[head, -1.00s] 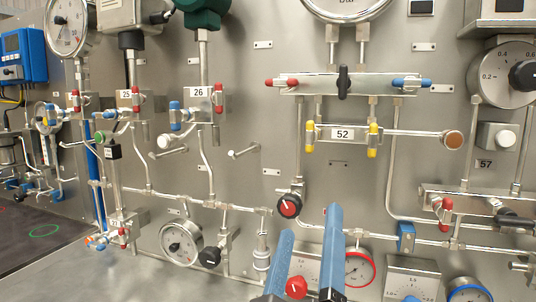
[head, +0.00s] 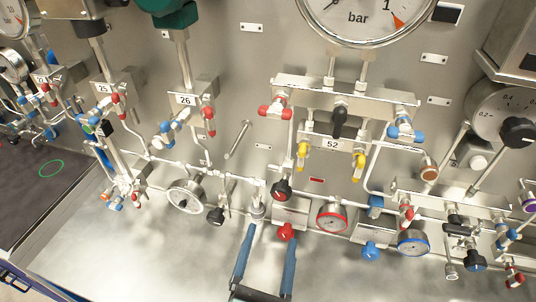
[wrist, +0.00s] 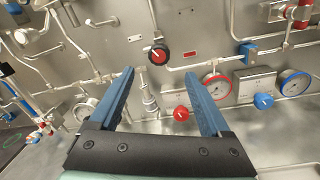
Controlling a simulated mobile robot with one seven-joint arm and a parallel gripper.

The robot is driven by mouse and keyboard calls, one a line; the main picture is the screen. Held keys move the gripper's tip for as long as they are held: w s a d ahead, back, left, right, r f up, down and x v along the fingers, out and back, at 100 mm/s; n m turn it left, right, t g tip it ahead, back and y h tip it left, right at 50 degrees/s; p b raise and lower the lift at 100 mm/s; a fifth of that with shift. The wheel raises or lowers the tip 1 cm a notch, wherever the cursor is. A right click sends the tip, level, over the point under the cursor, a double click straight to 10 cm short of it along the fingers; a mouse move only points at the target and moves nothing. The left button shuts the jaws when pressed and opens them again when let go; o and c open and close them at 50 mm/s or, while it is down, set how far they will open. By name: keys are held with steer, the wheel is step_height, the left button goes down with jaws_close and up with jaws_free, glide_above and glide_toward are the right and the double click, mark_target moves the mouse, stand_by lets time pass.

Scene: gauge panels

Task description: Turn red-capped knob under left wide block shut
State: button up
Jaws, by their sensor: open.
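The red-capped knob (head: 281,189) is a black round knob with a red face. It sits on a pipe below the left part of the wide silver block (head: 345,93). In the wrist view the red-capped knob (wrist: 159,55) faces me with a small white mark on its face. My gripper (head: 270,232) has two blue fingers, spread and empty, below and in front of the knob. In the wrist view my gripper (wrist: 159,73) shows its fingers on either side of the knob's line. The knob lies beyond the fingertips; no contact shows.
A red knob (head: 286,232) on a small gauge box is close to my right finger. A red-rimmed gauge (head: 332,217) and a blue knob (head: 370,251) are to the right. A silver fitting (head: 257,205) stands just left of the knob. A bare rod (head: 238,139) sticks out at upper left.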

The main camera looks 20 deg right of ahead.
mark_target(281, 196)
steer(key=shift+n, duration=0.5)
steer(key=p+x, duration=0.3)
steer(key=x, duration=0.9)
steer(key=shift+w+d+f+p, duration=0.15)
steer(key=shift+w+p, duration=0.1)
steer(key=shift+p, duration=0.15)
jaws_close()
